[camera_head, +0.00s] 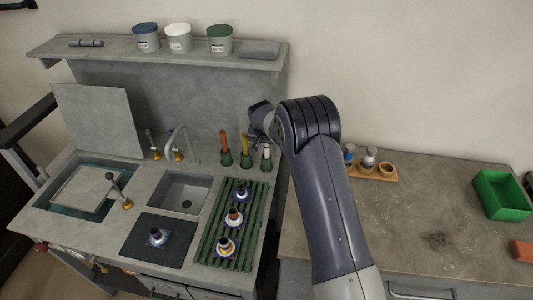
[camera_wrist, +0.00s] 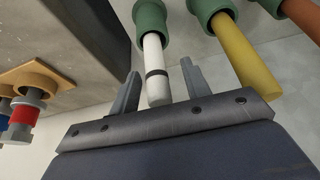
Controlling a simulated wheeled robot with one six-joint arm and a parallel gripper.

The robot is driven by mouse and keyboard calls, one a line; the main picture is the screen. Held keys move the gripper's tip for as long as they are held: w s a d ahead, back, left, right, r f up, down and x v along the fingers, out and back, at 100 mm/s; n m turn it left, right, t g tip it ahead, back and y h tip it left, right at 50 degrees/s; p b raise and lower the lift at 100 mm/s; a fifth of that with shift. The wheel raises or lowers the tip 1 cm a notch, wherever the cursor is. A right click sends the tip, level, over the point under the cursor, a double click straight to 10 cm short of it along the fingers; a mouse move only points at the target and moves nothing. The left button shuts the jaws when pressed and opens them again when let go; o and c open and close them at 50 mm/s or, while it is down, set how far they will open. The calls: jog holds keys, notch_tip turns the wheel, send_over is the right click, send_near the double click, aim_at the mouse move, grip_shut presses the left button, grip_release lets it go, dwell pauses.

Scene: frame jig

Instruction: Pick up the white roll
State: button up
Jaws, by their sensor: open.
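The white roll (camera_wrist: 154,68) has a dark band and stands in a green holder (camera_wrist: 150,18) in the wrist view. In the head view the white roll (camera_head: 266,151) is the rightmost of three rolls in green holders, at the back right of the grey sink unit. My gripper (camera_wrist: 159,69) is open, with one finger on each side of the white roll's free end in the wrist view. Gaps show on both sides, and the fingers do not appear to touch it. In the head view the fingers are not clear.
A yellow roll (camera_wrist: 244,62) and an orange-brown roll (camera_wrist: 305,15) stand beside it in their own holders. A green slatted rack (camera_head: 248,225) lies in front. A wooden holder with small bottles (camera_head: 374,172) stands on the right-hand bench. A shelf (camera_head: 120,50) runs behind.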

jog(key=shift+c, duration=0.6)
grip_shut()
jog(key=shift+r, duration=0.1)
